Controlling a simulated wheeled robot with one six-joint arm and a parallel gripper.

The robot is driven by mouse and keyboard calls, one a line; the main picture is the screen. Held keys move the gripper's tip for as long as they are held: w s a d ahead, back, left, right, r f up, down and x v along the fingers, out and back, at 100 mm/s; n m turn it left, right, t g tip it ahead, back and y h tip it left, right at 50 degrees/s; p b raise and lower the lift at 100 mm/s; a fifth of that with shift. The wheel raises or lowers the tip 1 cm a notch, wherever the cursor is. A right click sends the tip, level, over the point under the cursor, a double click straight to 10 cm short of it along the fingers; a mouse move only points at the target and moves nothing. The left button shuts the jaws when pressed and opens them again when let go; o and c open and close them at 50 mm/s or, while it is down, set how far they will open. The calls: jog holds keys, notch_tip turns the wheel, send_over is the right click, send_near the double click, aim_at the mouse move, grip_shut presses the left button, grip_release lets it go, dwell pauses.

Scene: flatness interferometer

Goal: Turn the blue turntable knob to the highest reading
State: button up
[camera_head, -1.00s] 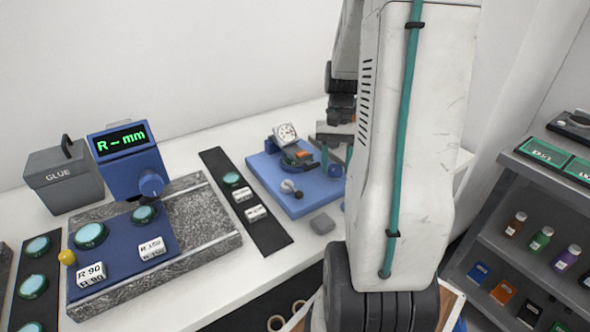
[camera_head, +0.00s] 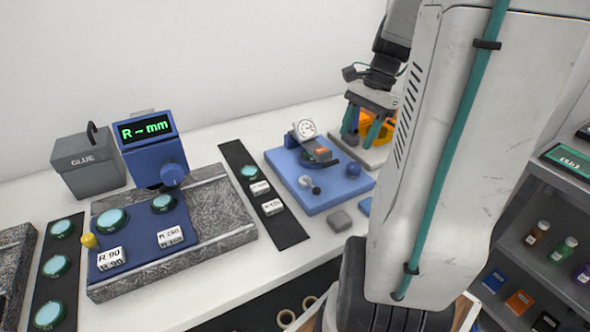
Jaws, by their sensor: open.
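My gripper (camera_head: 361,132) hangs at the right back of the bench, with teal fingers apart and pointing down. It is open, over a pale block and in front of an orange thing (camera_head: 367,122); I cannot tell if it touches either. A round blue knob (camera_head: 352,170) sits at the right side of a blue base plate (camera_head: 312,198), just below and left of my gripper. The plate also carries a tilted white dial (camera_head: 305,129) and a small lever with a pale ball. Another blue knob (camera_head: 172,174) is on the blue display unit (camera_head: 152,155), reading "R – mm". I cannot tell which knob is the turntable's.
A grey GLUE box (camera_head: 88,168) and a granite slab (camera_head: 225,215) with round lenses stand at the left. A dark strip (camera_head: 270,225) lies between slab and plate. A grey block (camera_head: 341,221) sits in front. A shelf (camera_head: 525,262) with bottles stands right.

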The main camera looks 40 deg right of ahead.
jog(key=a+r+n+h, duration=0.1)
jog(key=a+r+n, duration=0.1)
jog(key=a+n, duration=0.35)
jog(key=a+r+n+h, duration=0.1)
jog(key=a+r+n, duration=0.1)
jog(key=a, duration=0.6)
jog(key=s+a+n+h, duration=0.1)
jog(key=s+a+n, duration=0.2)
jog(key=a+n, duration=0.2)
jog(key=s+a+r+n+h, duration=0.1)
jog(key=s+a+n, duration=0.2)
jog(key=a+n, duration=0.2)
jog(key=shift+a+r, duration=0.2)
jog(key=shift+a, duration=0.75)
jog(key=shift+s, duration=0.1)
jog(key=shift+s+a+n+t, duration=0.3)
jog(key=shift+s+a+n, duration=0.1)
jog(key=shift+n, duration=0.25)
jog(key=shift+d, duration=0.15)
